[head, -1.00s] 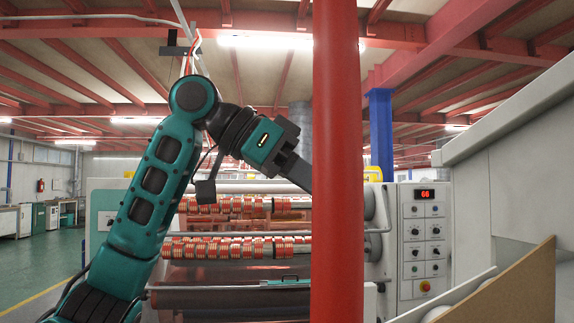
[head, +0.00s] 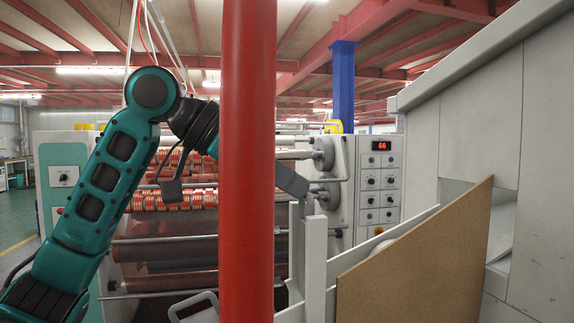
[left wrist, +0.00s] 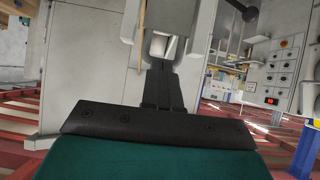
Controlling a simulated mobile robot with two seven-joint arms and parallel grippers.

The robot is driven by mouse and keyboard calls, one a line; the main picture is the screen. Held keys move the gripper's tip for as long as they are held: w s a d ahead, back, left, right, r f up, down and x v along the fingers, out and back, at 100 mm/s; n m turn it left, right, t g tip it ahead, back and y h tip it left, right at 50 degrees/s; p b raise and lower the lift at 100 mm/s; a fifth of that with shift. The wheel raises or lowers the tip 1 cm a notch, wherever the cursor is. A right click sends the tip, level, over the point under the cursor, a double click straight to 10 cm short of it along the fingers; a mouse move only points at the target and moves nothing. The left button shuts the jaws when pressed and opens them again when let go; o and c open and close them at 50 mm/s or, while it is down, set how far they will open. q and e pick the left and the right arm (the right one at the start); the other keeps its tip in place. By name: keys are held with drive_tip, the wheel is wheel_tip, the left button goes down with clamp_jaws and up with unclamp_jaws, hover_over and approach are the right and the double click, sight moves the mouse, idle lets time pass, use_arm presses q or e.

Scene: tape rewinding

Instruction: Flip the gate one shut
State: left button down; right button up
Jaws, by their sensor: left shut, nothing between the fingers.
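My left arm reaches behind the red column, which hides the gripper's body in the head view. The grey fingers of my left gripper (head: 303,190) stick out to the column's right, near the top of pale grey upright plates (head: 316,255). These may belong to the gate; no label shows which part is gate one. In the left wrist view, the dark fingers (left wrist: 163,66) are shut and empty. Their tips are close to a small white part (left wrist: 162,44) in a gap of a grey housing; I cannot tell whether they touch. My right gripper is not in view.
The red column (head: 248,120) stands in front of my left arm. A brown sloping board (head: 420,260) and a large grey housing (head: 465,100) fill the right. Behind are tape rolls (head: 175,200) on shafts and a control panel (head: 381,190) reading 66.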

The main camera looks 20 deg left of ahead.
sight(303, 245)
use_arm(q)
wheel_tip(303, 245, down, 8)
drive_tip(key=shift+r+b, duration=0.2)
drive_tip(key=shift+b, duration=0.65)
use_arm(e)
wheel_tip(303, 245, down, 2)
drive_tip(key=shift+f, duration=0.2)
